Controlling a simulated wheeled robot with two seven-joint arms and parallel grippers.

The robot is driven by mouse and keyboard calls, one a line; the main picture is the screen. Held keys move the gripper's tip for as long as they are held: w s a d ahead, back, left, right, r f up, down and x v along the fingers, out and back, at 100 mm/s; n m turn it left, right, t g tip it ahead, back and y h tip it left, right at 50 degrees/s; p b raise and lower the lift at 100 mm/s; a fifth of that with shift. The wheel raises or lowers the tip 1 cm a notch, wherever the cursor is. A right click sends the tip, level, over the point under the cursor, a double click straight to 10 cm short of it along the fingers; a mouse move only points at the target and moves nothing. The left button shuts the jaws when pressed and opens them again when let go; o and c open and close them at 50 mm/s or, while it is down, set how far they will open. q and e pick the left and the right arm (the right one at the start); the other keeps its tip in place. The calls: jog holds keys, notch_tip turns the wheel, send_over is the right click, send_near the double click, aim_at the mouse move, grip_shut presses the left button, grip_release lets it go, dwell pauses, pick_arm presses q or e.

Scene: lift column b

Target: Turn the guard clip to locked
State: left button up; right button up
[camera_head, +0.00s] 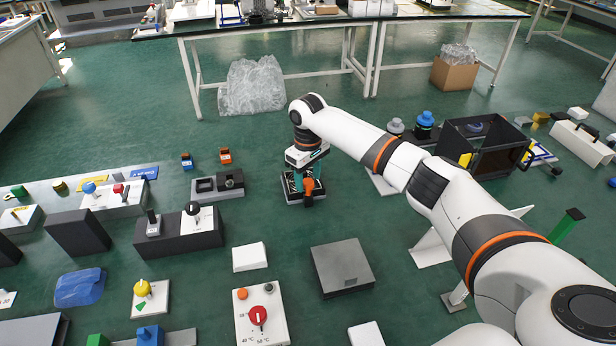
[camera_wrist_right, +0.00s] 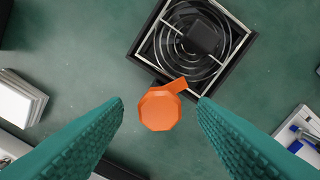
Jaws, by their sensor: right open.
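The orange guard clip (camera_wrist_right: 160,108) shows in the wrist view at the near edge of a square fan guard with dark concentric rings (camera_wrist_right: 196,38). Its round knob faces me and a short arm points up and right toward the frame. In the head view the clip (camera_head: 309,184) shows at the fan unit (camera_head: 293,199), partly covered by my wrist. My right gripper (camera_wrist_right: 160,102) is open, with one teal finger on each side of the knob and a gap on both sides. In the head view my right gripper (camera_head: 303,176) points down over the unit. My left gripper is out of view.
A grey box (camera_head: 343,267) and a panel with a red knob (camera_head: 260,316) stand nearer. A dark two-part fixture (camera_head: 217,186) stands left of the fan unit. A black open-framed box (camera_head: 484,148) stands to the right. Green floor is free behind the unit.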

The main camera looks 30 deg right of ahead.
jog(key=shift+f, duration=0.3)
jog(key=c, duration=1)
jog(key=shift+o, duration=0.2)
jog(key=n+p, duration=0.2)
jog(key=p, duration=0.1)
jog(key=shift+r, duration=0.3)
jog(key=shift+f+n+p, duration=0.25)
jog(key=shift+n+p, duration=0.35)
jog(key=shift+n, duration=0.7)
jog(key=o, duration=1)
jog(key=shift+c, duration=0.2)
